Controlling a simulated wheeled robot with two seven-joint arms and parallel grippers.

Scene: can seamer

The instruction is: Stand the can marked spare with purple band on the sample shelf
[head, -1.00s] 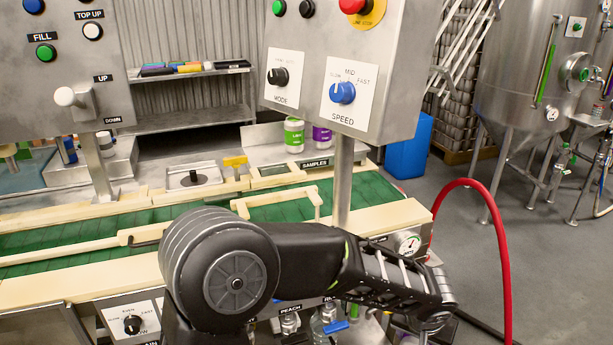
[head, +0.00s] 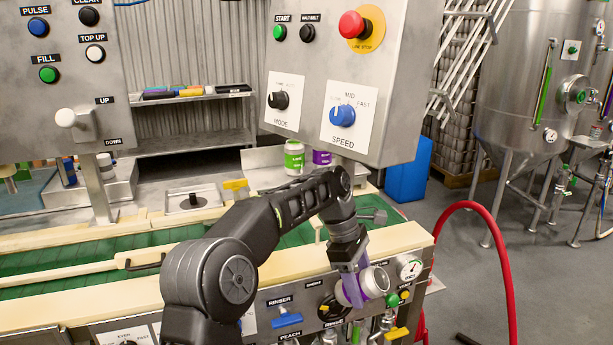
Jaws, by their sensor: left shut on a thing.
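My left gripper (head: 352,284) is shut on a white can with a purple band (head: 373,283). The can is tipped on its side, its silver end facing right, held in front of the machine's front panel. The fingers cover part of it, and I cannot read its marking. The sample shelf (head: 264,178) is behind the green belt, beyond my forearm. A can with a green band (head: 294,158) and another with a purple band (head: 322,158) stand upright there. My forearm hides part of the shelf front. My right gripper is not in view.
The speed control box (head: 385,75) hangs over the shelf's right side. A cream rail (head: 400,238) and green belt (head: 100,273) lie between the can and the shelf. A gauge (head: 409,267) and knobs are close to the can. A red hose (head: 505,250) arches at right.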

